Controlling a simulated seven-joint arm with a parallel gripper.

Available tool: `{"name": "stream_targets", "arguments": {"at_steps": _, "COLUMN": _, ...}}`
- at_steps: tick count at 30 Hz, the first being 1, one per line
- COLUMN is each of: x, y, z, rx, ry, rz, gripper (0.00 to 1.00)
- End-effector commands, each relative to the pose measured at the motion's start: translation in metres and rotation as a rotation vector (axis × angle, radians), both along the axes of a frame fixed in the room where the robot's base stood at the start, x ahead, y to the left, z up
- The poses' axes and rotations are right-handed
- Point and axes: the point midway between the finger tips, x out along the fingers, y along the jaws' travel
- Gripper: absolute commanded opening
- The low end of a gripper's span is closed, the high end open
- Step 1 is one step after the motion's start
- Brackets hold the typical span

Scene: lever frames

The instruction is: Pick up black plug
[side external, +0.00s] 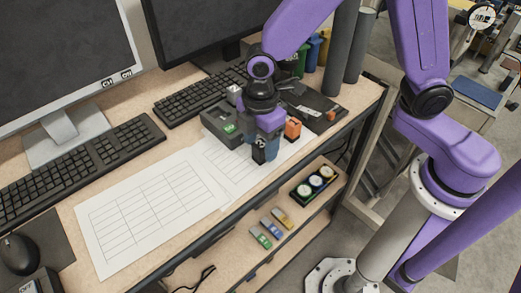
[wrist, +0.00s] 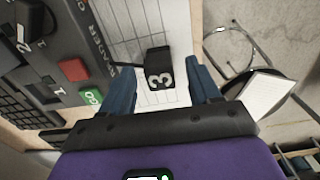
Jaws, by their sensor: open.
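The black plug (wrist: 158,72) is a small dark block marked with a white 3, and a thin dark cord meets it from the left in the wrist view. My gripper (wrist: 160,80) is open, with one blue finger on each side of the plug and a visible gap to both. In the side external view the plug (side external: 259,152) shows at the lower end of my gripper (side external: 266,146), over the printed sheet near the desk's front edge. I cannot tell how far it is above the paper.
An orange block (side external: 293,129) is close on the right. Keyboards and monitors stand further left. A lower shelf (side external: 254,263) lies below the desk's front edge.

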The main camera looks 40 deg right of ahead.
Motion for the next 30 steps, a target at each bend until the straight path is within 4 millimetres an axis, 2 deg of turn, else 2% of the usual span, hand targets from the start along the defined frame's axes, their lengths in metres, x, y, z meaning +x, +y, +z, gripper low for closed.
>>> {"name": "stream_targets", "arguments": {"at_steps": 3, "x": -0.0008, "y": 0.0000, "z": -0.0103, "rx": -0.001, "ry": 0.001, "rz": 0.001, "gripper": 0.62}}
{"name": "stream_targets", "arguments": {"at_steps": 11, "x": -0.0004, "y": 0.0005, "z": -0.0125, "rx": 0.001, "ry": -0.001, "rz": 0.001, "gripper": 0.62}}
{"name": "stream_targets", "arguments": {"at_steps": 12, "x": -0.0004, "y": 0.0005, "z": -0.0124, "rx": 0.001, "ry": -0.001, "rz": 0.001, "gripper": 0.55}}
{"name": "stream_targets", "arguments": {"at_steps": 14, "x": -0.0004, "y": 0.0004, "z": -0.0123, "rx": 0.001, "ry": -0.001, "rz": 0.001, "gripper": 0.36}}
{"name": "stream_targets", "arguments": {"at_steps": 15, "x": -0.0004, "y": 0.0005, "z": -0.0123, "rx": 0.001, "ry": -0.001, "rz": 0.001, "gripper": 0.23}}
{"name": "stream_targets", "arguments": {"at_steps": 17, "x": -0.0004, "y": 0.0004, "z": -0.0123, "rx": 0.001, "ry": -0.001, "rz": 0.001, "gripper": 0.06}}
{"name": "stream_targets", "arguments": {"at_steps": 30, "x": 0.0000, "y": 0.0009, "z": -0.0063, "rx": 0.002, "ry": -0.001, "rz": 0.001, "gripper": 0.06}}
